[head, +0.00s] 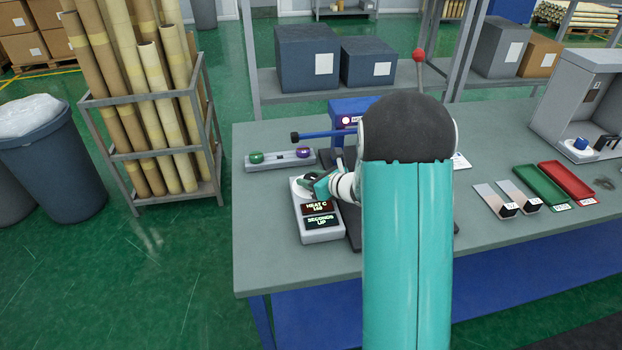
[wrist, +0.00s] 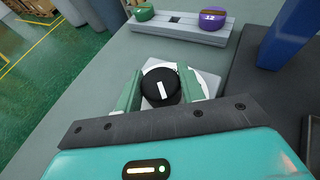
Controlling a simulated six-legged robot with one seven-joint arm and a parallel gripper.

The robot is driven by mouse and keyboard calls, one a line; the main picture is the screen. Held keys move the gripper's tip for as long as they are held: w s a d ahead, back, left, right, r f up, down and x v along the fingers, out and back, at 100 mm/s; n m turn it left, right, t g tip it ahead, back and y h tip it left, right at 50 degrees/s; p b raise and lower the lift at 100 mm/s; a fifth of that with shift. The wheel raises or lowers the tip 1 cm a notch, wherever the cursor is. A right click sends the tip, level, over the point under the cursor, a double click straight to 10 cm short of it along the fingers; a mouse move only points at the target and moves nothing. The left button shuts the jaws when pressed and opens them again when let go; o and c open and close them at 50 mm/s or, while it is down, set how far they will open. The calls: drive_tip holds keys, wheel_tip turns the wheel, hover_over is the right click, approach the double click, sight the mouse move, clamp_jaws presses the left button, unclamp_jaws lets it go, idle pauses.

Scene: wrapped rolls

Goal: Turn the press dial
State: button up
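The press dial is a round black knob with a white pointer mark, seen in the wrist view (wrist: 160,87). It sits on a light control box (head: 320,235) whose two displays read "HEAT C" and "SECONDS UP". My gripper (head: 312,187) is low over the far end of this box. In the wrist view its two green fingers (wrist: 160,82) stand on either side of the dial and appear to close on its sides. In the head view the dial is mostly hidden behind the fingers.
The blue press (head: 350,107) with a red-knobbed lever (head: 418,57) stands behind my arm, partly hidden. A grey rail with green and purple pieces (head: 280,158) lies beyond the box. Green (head: 540,187) and red (head: 567,180) trays lie right.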

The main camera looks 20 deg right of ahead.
drive_tip(key=c, duration=0.4)
drive_tip(key=shift+n+y, duration=0.4)
drive_tip(key=shift+y, duration=0.1)
drive_tip(key=n+g+y, duration=0.2)
drive_tip(key=n+y, duration=0.1)
drive_tip(key=shift+d+g, duration=0.1)
drive_tip(key=shift+g, duration=0.3)
drive_tip(key=n+g+y, duration=0.3)
drive_tip(key=n+g, duration=0.1)
drive_tip(key=n, duration=0.1)
drive_tip(key=shift+y, duration=0.3)
drive_tip(key=o, duration=1)
